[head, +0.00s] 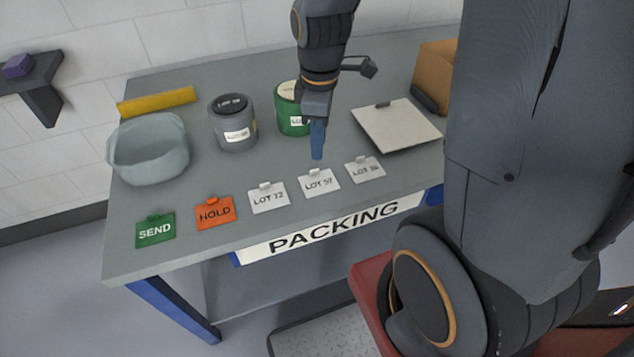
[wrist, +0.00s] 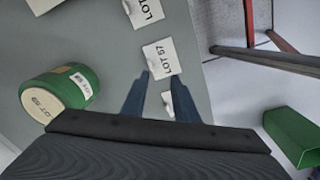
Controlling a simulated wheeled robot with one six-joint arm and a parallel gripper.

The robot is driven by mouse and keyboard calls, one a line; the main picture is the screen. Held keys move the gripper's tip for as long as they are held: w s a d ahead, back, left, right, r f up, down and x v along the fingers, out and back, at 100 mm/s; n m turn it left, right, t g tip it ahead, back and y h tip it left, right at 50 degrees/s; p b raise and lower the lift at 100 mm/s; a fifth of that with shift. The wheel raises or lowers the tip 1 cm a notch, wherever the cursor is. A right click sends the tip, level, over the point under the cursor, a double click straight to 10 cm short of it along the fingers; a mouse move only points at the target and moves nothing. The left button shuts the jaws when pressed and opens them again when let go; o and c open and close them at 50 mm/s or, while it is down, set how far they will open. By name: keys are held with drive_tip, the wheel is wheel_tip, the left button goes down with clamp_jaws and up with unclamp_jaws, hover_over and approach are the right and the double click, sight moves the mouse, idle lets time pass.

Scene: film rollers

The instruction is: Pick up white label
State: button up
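Three white labels with clips lie in a row near the table's front edge. In the head view they are LOT 12 (head: 268,199), LOT 57 (head: 319,183) and a third white label (head: 366,170) whose number is hard to read. My gripper (head: 317,156) points down above the table, just behind LOT 57. In the wrist view its fingers (wrist: 159,76) are apart and empty. LOT 57 (wrist: 160,58) lies just beyond the fingertips, and part of another white label (wrist: 168,103) shows between the fingers.
Green SEND (head: 155,231) and orange HOLD (head: 214,212) labels continue the row left. Behind are a pale bin (head: 148,150), grey jar (head: 233,128), green jar (head: 289,115), yellow bar (head: 156,101) and clipboard (head: 396,126). Bare tabletop lies between row and jars.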

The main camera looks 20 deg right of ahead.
sight(314, 170)
drive_tip(key=w+f+n, duration=0.1)
drive_tip(key=n, duration=0.1)
drive_tip(key=f+n, duration=0.1)
drive_tip(key=n, duration=0.1)
drive_tip(key=w+f+n, duration=0.1)
drive_tip(key=shift+w+n+b, duration=0.3)
drive_tip(key=shift+n+b, duration=0.05)
drive_tip(key=shift+n, duration=0.05)
drive_tip(key=shift+w+f+p, duration=0.15)
drive_tip(key=shift+f+p, duration=0.75)
drive_tip(key=shift+f, duration=2.9)
clamp_jaws()
